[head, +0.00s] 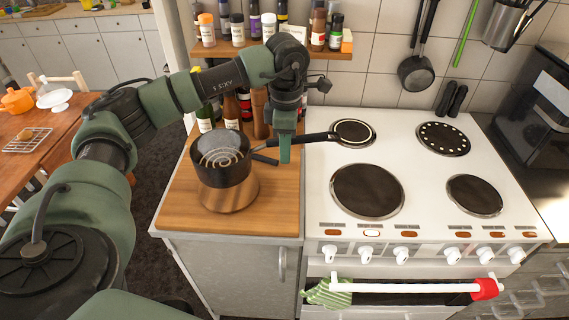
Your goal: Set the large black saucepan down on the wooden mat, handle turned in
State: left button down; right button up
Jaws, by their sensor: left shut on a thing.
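The large black saucepan (224,172) is at the middle left, over the wooden counter beside the cooker. Its long dark handle (317,137) points right, past the counter edge and over the cooker's back left. My left gripper (283,150) comes down from above and is shut on this handle; the fingers partly hide it. My right gripper is not in view.
The white cooker (408,218) with its hotplates stands to the right, clear of pots. Several bottles (204,115) stand behind the saucepan, under a spice shelf (262,50). Bare wooden counter (180,217) lies at the front left.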

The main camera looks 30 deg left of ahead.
pick_arm(q)
notch_tip(320, 180, down, 7)
jog(key=shift+p, duration=0.8)
jog(key=c, duration=1.3)
grip_release()
jog(key=shift+o, duration=0.2)
